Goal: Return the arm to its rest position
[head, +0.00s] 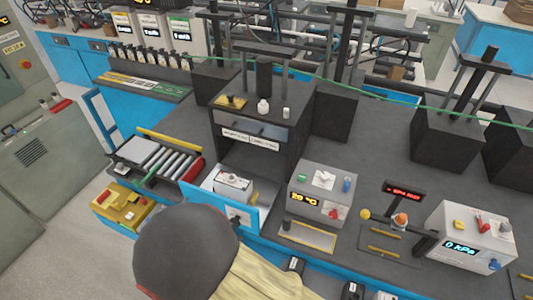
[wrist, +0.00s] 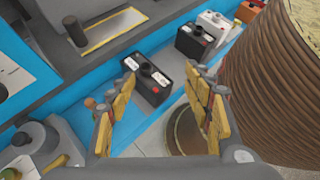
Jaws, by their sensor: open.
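My gripper (wrist: 161,76) shows in the wrist view with its two yellow-padded fingers spread apart. Nothing is held between them. A black battery (wrist: 150,84) with a dark knob on top lies on the blue-edged ledge beyond the fingertips, seen through the gap. I cannot tell how far the fingers are from it. In the head view my arm shows as a dark rounded shell and pale yellow sleeve at the bottom; it hides part of the bench front, and my gripper is not visible there.
Another black battery (wrist: 195,40) and a white one (wrist: 215,20) stand farther along the ledge. A large brown ribbed cylinder (wrist: 278,85) stands close at right. The bench holds a dark press (head: 255,125), a grey 20 °C box (head: 322,190) and a kPa box (head: 465,240).

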